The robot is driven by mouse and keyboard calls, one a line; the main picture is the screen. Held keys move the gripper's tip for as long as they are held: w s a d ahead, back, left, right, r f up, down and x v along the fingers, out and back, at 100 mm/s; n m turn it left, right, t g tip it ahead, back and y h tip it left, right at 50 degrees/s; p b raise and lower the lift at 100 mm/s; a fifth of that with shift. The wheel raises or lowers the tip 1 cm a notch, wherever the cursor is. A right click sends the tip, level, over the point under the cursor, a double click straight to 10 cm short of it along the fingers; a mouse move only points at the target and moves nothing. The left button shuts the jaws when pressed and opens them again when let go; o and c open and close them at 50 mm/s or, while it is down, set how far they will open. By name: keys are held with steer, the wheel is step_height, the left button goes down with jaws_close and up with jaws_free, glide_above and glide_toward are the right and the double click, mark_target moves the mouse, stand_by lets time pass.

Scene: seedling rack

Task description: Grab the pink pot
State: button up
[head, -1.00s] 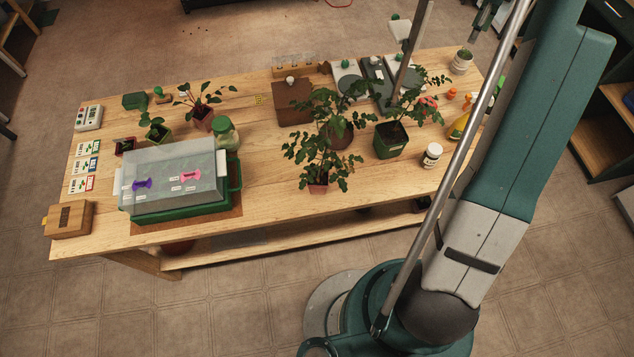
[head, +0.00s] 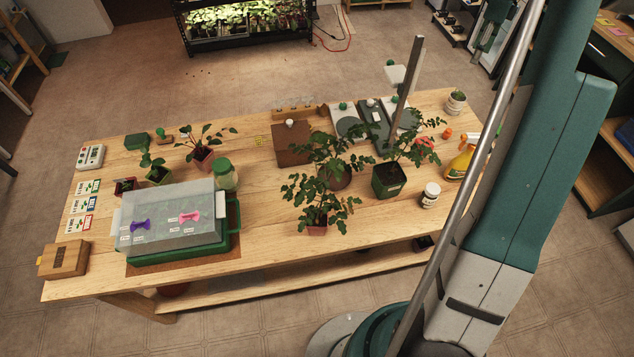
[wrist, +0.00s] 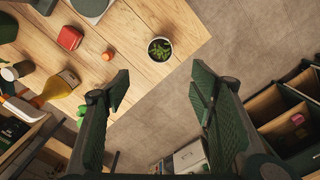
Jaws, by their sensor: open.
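Two plants in the head view stand in small pinkish-red pots. One pot (head: 317,230) is near the table's front edge, under leafy stems that partly cover it. The other pot (head: 203,158) is at the back left, behind the grey-lidded green box. I cannot tell for sure which is the pink pot. In the wrist view my gripper (wrist: 158,88) is open and empty, with its fingers wide apart past the table's corner and floor below. Neither plant shows in the wrist view.
A white pot with a small green plant (wrist: 160,49) stands near the table corner. A yellow spray bottle (head: 460,162), a white jar (head: 430,195) and a dark green pot (head: 388,181) crowd the right side. The grey-lidded box (head: 170,213) fills the front left. Bare wood lies between.

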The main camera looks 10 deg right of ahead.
steer(key=s+a+r+n+b, duration=0.1)
steer(key=a+r, duration=0.2)
steer(key=a, duration=0.8)
steer(key=a+r+n, duration=0.1)
steer(key=a+r, duration=0.2)
steer(key=a, duration=0.9)
steer(key=s+a+r+n+b, duration=0.1)
steer(key=s+a, duration=0.3)
steer(key=a, duration=0.6)
steer(key=s+a+r+b, duration=0.1)
steer(key=s+a, duration=0.4)
steer(key=a, duration=0.5)
steer(key=n+b, duration=0.3)
glide_above(317, 219)
step_height(317, 219, down, 7)
step_height(317, 219, down, 17)
steer(key=shift+f+p, duration=0.1)
steer(key=shift+p, duration=0.2)
steer(key=shift+f+b, duration=0.4)
steer(key=shift+f, duration=0.9)
